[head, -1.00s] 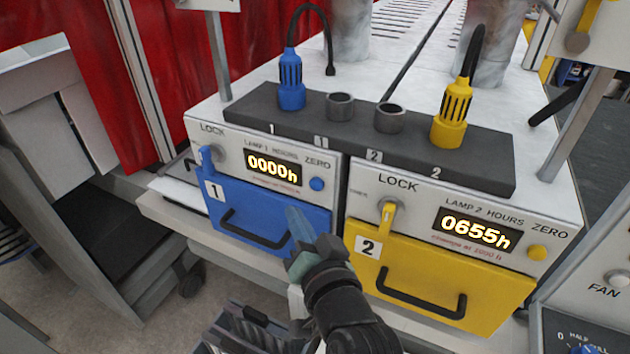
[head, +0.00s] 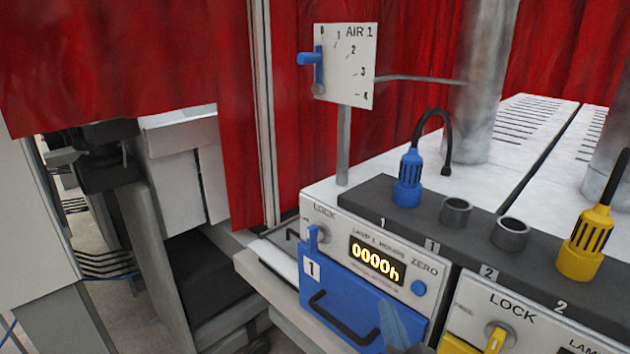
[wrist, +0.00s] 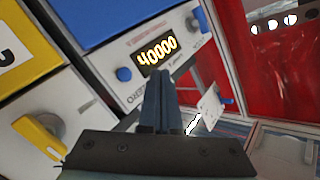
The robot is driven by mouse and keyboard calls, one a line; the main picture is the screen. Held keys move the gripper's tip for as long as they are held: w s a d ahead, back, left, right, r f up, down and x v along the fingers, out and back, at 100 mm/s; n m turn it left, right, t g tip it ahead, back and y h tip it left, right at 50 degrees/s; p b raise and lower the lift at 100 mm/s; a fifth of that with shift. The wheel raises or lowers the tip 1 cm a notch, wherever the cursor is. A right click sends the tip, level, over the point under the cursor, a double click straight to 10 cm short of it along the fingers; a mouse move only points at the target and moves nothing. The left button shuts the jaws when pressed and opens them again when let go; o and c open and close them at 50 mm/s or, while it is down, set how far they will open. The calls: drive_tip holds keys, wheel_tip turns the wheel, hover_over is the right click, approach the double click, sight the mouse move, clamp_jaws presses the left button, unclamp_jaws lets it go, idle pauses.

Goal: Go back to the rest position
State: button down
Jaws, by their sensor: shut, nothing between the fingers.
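My gripper (head: 394,322) shows only its blue-grey fingers at the bottom of the head view, in front of the blue drawer marked 1 (head: 324,286). In the wrist view my gripper (wrist: 160,88) has its fingers together with nothing between them. The lamp 1 panel (head: 333,240) reads 0000h, and it appears upside down in the wrist view (wrist: 130,50). The rest of the arm is out of the head view.
The blue plug (head: 408,180) and yellow plug (head: 586,245) stand upright on the dark strip. The AIR 1 dial (head: 345,62) stands on a post behind lamp 1. Red curtains (head: 120,60) hang behind. The yellow lock knob (head: 495,338) is at the lower right.

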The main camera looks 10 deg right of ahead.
drive_tip(key=a+r+n+t+y+b, duration=0.1)
drive_tip(key=a+r+n+t, duration=0.25)
drive_tip(key=r, duration=0.75)
drive_tip(key=a+r+n+t+b, duration=0.25)
drive_tip(key=a+r, duration=0.25)
drive_tip(key=r, duration=0.6)
drive_tip(key=s+a+r+n+t+y, duration=0.1)
drive_tip(key=s+a+r+t, duration=0.4)
drive_tip(key=s+r, duration=0.5)
wheel_tip(320, 180, up, 4)
drive_tip(key=shift+s+a+f+n+b, duration=0.15)
drive_tip(key=shift+s+a+n+b, duration=0.2)
drive_tip(key=shift+a+n, duration=0.4)
